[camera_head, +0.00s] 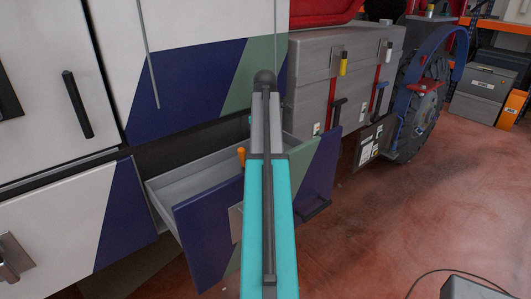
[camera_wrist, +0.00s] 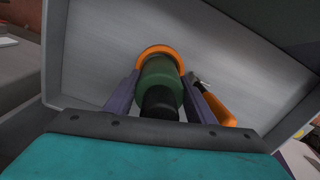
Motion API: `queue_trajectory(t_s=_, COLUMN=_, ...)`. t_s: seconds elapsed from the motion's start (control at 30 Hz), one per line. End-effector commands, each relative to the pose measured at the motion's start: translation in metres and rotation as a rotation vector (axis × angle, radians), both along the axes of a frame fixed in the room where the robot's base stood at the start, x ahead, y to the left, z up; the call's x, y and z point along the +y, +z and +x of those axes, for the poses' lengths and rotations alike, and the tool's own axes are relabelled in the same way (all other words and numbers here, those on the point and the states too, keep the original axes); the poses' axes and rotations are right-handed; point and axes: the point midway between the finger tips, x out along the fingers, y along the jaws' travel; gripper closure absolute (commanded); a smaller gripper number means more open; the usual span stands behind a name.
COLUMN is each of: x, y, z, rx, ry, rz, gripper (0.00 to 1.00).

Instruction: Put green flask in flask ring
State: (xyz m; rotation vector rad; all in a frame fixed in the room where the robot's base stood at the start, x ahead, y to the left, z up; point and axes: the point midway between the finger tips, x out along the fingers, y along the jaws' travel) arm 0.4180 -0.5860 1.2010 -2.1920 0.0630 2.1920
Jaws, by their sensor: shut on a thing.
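In the wrist view, my gripper (camera_wrist: 160,100) is shut on the green flask (camera_wrist: 160,76), with a finger on each side. The flask's black end (camera_wrist: 160,103) points toward the camera. An orange ring (camera_wrist: 143,54) shows around the flask's far end, against the grey drawer surface. I cannot tell whether the flask is inside this ring or only in front of it. In the head view, my teal arm reaches toward the open drawer (camera_head: 181,188) and hides the gripper, flask and ring.
An orange-handled tool (camera_wrist: 218,108) is close to the right finger; its handle also shows in the head view (camera_head: 241,155). The drawer's walls surround the gripper. Grey cases (camera_head: 330,75) stand behind, and a wheel (camera_head: 420,110) is at the right. The red floor at right is mostly clear.

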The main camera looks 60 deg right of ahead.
Motion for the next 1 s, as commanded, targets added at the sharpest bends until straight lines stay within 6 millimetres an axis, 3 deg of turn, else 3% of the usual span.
queue_trajectory(t_s=0.27, x=0.000, y=-0.019, z=-0.001, rx=0.000, ry=-0.001, rz=0.000, gripper=0.90)
queue_trajectory(t_s=0.7, x=-0.001, y=-0.023, z=-0.001, rx=0.000, ry=-0.001, rz=-0.001, gripper=0.90)
queue_trajectory(t_s=0.73, x=-0.001, y=-0.024, z=-0.001, rx=0.000, ry=-0.001, rz=0.000, gripper=0.49)
queue_trajectory(t_s=0.83, x=-0.001, y=-0.023, z=-0.001, rx=0.000, ry=-0.002, rz=0.000, gripper=0.32)
queue_trajectory(t_s=1.0, x=-0.001, y=-0.023, z=-0.001, rx=0.000, ry=-0.002, rz=0.000, gripper=0.32)
